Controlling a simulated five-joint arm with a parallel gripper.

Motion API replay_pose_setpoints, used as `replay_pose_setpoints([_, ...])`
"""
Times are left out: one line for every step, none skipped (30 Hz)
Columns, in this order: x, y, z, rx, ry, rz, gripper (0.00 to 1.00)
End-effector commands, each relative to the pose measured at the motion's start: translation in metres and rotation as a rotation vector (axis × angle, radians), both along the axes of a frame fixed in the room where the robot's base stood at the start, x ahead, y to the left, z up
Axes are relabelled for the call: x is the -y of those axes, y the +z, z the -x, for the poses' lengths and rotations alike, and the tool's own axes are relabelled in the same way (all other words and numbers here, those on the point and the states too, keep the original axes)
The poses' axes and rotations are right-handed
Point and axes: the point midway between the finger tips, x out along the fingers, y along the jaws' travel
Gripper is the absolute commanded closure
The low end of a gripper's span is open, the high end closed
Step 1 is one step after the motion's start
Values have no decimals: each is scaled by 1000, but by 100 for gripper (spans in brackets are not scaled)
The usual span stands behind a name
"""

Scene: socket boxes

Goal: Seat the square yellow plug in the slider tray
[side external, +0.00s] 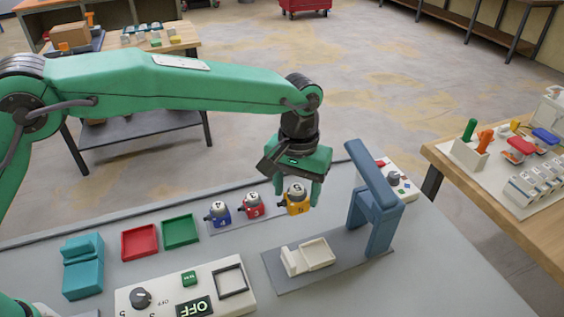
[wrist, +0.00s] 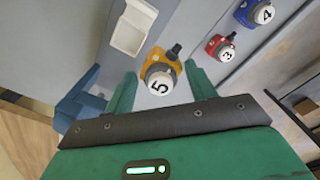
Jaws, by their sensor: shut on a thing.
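The yellow plug (side external: 296,205), a squarish yellow block with a round grey-and-white top numbered 5, is between the fingers of my gripper (side external: 302,192). In the wrist view the yellow plug (wrist: 155,60) sits between the two green fingertips of my gripper (wrist: 160,78), which is shut on it. The cream slider tray (side external: 318,254) lies on a grey plate, below and slightly right of the plug in the side view. The tray also shows in the wrist view (wrist: 133,27), at the upper left. Its recess looks empty. The plug is apart from the tray.
A blue arch (side external: 372,205) stands over the grey plate, close to my gripper's right. A red plug (side external: 251,206) and a blue plug (side external: 217,214) stand left of the yellow one. Red (side external: 140,242) and green (side external: 180,231) square trays and a teal block (side external: 83,268) lie further left.

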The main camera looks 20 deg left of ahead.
Motion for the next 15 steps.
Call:
replay_pose_setpoints([0, 0, 0, 1, 0, 1, 71])
replay_pose_setpoints([0, 0, 0, 1, 0, 1, 71])
replay_pose_setpoints([0, 0, 0, 1, 0, 1, 71])
replay_pose_setpoints([0, 0, 0, 1, 0, 1, 71])
replay_pose_setpoints([0, 0, 0, 1, 0, 1, 71])
replay_pose_setpoints([1, 0, 0, 1, -1, 1, 71])
replay_pose_setpoints([2, -1, 1, 1, -1, 0, 71])
replay_pose_setpoints([4, -2, 1, 0, -2, 0, 71])
replay_pose_setpoints([7, -4, 3, 0, -3, 0, 71])
replay_pose_setpoints([10, -5, 4, 0, -3, 0, 71])
replay_pose_setpoints([14, -8, 5, 0, -3, 0, 71])
replay_pose_setpoints([19, -11, 7, -1, -3, -1, 71])
replay_pose_setpoints([23, -14, 9, -2, -4, -1, 71])
replay_pose_setpoints([28, -16, 11, -1, -4, -1, 71])
replay_pose_setpoints([34, -20, 13, -1, -4, -1, 71])
